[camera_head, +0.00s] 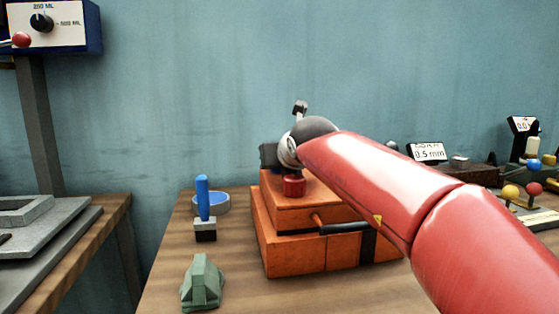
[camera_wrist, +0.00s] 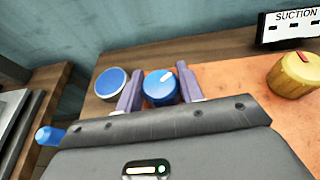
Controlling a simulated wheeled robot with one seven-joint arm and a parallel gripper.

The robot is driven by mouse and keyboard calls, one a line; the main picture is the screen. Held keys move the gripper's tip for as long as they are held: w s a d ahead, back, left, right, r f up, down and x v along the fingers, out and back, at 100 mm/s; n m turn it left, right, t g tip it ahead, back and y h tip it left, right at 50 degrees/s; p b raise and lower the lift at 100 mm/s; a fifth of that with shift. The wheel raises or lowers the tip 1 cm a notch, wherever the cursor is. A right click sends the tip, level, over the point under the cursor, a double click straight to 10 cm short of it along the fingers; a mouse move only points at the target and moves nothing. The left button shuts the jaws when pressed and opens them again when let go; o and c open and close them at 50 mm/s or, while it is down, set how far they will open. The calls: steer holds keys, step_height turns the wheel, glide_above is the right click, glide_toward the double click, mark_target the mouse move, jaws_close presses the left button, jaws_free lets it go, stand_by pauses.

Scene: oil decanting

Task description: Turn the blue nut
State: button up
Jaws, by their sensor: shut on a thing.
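The blue nut (camera_wrist: 161,86), a round blue knob with a white mark on top, sits on the orange box in the wrist view. My gripper (camera_wrist: 159,78) has its two purple fingers on either side of it, shut on it. In the head view my red arm reaches over the orange box (camera_head: 292,254). The blue nut cannot be made out there, and the fingers are not clearly visible.
A yellow knob (camera_wrist: 293,74) stands to the right on the box, near a SUCTION sign (camera_wrist: 290,27). A red knob (camera_head: 293,186) is on the box. A blue dish (camera_head: 211,203), a blue-handled tool (camera_head: 203,199) and a green block (camera_head: 202,283) stand left of it.

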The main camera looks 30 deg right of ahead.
steer(key=n+y, duration=0.4)
steer(key=y, duration=0.1)
steer(key=shift+n+g+y, duration=0.5)
steer(key=shift+n+y, duration=1.1)
steer(key=shift+y, duration=0.1)
steer(key=o, duration=1)
steer(key=shift+s, duration=0.1)
steer(key=v, duration=0.7)
steer(key=shift+s+d+r, duration=0.15)
steer(key=shift+s+d, duration=0.05)
